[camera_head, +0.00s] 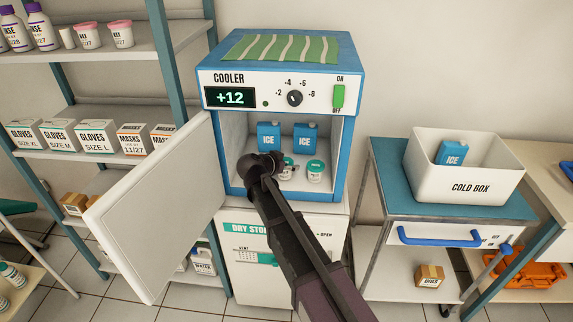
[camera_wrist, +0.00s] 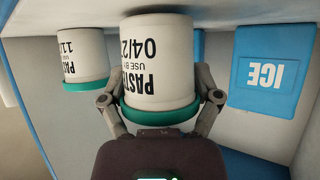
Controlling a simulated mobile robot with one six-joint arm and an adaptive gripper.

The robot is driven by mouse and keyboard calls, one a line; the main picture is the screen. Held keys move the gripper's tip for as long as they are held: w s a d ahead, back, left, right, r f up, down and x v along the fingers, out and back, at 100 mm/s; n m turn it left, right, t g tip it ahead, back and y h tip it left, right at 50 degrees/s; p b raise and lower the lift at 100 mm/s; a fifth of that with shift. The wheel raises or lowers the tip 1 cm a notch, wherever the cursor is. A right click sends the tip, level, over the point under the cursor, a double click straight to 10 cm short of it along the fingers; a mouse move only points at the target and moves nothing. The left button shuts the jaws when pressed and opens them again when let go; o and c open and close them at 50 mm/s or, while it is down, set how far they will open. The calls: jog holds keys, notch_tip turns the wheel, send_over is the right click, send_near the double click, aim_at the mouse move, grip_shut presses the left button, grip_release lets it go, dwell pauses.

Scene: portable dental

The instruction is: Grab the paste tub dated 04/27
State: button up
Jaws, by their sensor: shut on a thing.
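The paste tub (camera_wrist: 158,62) is white with a teal lid and shows upside down in the wrist view. Its label reads PASTE, USE BY 04/2, with the last digit cut off. My gripper (camera_wrist: 161,97) is shut on it, one finger on each side near the lid. In the head view this tub (camera_head: 287,168) is inside the open cooler (camera_head: 230,182), partly hidden by my gripper. A second paste tub (camera_head: 315,170) stands just right of it, also white with a teal lid. Its date is only partly visible in the wrist view (camera_wrist: 84,52).
Two blue ice packs (camera_head: 269,136) (camera_head: 305,137) stand behind the tubs. The cooler door (camera_head: 150,205) is swung open to the left. A white cold box (camera_head: 465,172) holding another ice pack (camera_head: 452,152) sits on the cart at right.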

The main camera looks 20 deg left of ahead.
aim_at(287, 160)
jog(key=shift+r+p, duration=1.65)
jog(key=shift+r, duration=0.1)
jog(key=s+a+r+p, duration=0.1)
jog(key=s+a, duration=0.1)
jog(key=s, duration=1.3)
jog(key=shift+s+a, duration=0.3)
jog(key=shift+s, duration=0.1)
